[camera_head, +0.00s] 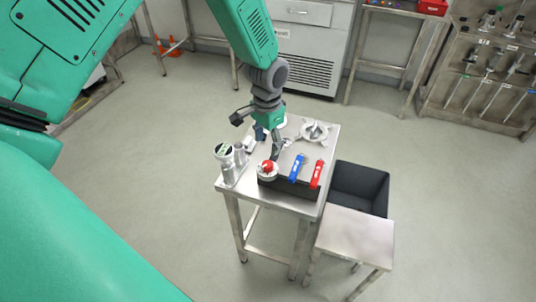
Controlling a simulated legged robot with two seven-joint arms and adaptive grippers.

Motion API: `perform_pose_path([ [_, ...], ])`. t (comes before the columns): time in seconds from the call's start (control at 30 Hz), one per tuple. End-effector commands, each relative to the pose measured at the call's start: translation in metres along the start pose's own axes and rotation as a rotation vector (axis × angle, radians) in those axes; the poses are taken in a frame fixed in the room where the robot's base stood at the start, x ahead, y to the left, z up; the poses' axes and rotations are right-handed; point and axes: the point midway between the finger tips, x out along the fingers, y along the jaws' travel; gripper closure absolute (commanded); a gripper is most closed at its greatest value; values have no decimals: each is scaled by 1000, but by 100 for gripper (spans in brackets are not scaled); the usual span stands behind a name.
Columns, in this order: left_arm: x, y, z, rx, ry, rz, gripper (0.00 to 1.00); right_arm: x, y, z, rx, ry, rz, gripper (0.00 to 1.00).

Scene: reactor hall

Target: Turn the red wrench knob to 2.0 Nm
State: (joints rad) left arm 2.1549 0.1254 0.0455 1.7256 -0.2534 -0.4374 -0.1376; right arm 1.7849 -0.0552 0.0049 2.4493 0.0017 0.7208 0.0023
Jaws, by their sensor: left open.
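A red wrench (317,174) and a blue wrench (296,168) stand side by side at the front right of the small steel table (318,140), in a dark holder (292,187). Any knob or torque scale on the red wrench is too small to make out. My left gripper (271,146) is open and points down over the table, behind the round red-topped piece and left of the wrenches. It appears apart from the red wrench. My right gripper is not in view.
Metal cylinders and a green-topped gauge (223,151) stand on the table's left edge. A pale ring-shaped fixture (314,131) sits at the back right. A black bin (360,186) and a lower steel stool (356,234) adjoin the table's right side.

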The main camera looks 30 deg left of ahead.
Motion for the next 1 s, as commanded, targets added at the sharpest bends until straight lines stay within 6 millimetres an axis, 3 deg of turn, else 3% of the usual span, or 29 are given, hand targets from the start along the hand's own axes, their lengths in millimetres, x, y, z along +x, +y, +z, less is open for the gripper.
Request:
perform_pose_path([
  [0.1,-18,0,-1,-1,1,0,51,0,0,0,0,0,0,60],
  [0.23,-27,0,0,-1,-1,0,51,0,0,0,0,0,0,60],
  [0.8,-28,0,0,0,-1,1,51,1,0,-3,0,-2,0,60],
  [0.93,-8,7,9,-5,-3,8,51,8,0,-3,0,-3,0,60],
  [1.0,21,18,22,-14,-3,17,51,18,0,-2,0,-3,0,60],
])
